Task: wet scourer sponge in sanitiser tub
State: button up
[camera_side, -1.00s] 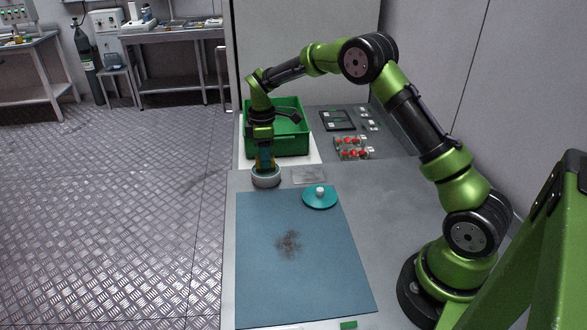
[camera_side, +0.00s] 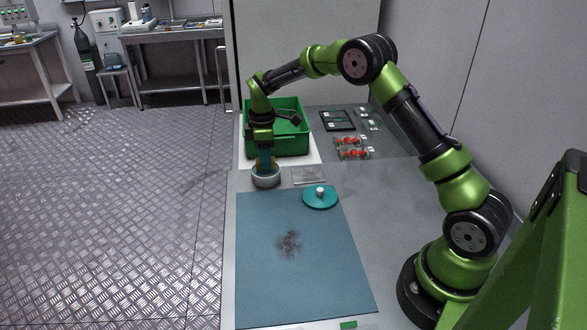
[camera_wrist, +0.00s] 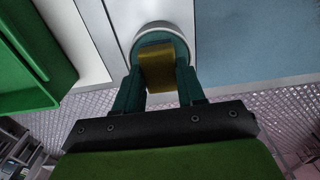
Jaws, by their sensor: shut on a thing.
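The sanitiser tub (camera_side: 266,181) is a small round grey-white pot at the far left corner of the blue mat. Its rim also shows in the wrist view (camera_wrist: 186,31). My gripper (camera_side: 265,168) points straight down over the tub, with its teal fingertips at or just inside the rim. In the wrist view my gripper (camera_wrist: 160,72) is shut on the scourer sponge (camera_wrist: 157,68), a yellow-olive block between the two fingers. The sponge's lower end is over or inside the tub's opening; its depth is hidden.
A teal lid (camera_side: 320,203) with a white knob lies right of the tub. A blue mat (camera_side: 300,285) bears a dark smudge (camera_side: 289,243). A green crate (camera_side: 277,147) stands close behind the gripper. Clear punnets of red berries (camera_side: 352,154) sit to its right.

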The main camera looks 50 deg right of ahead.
jog(key=shift+f, duration=0.1)
dwell(0.4)
jog(key=shift+r, duration=3.55)
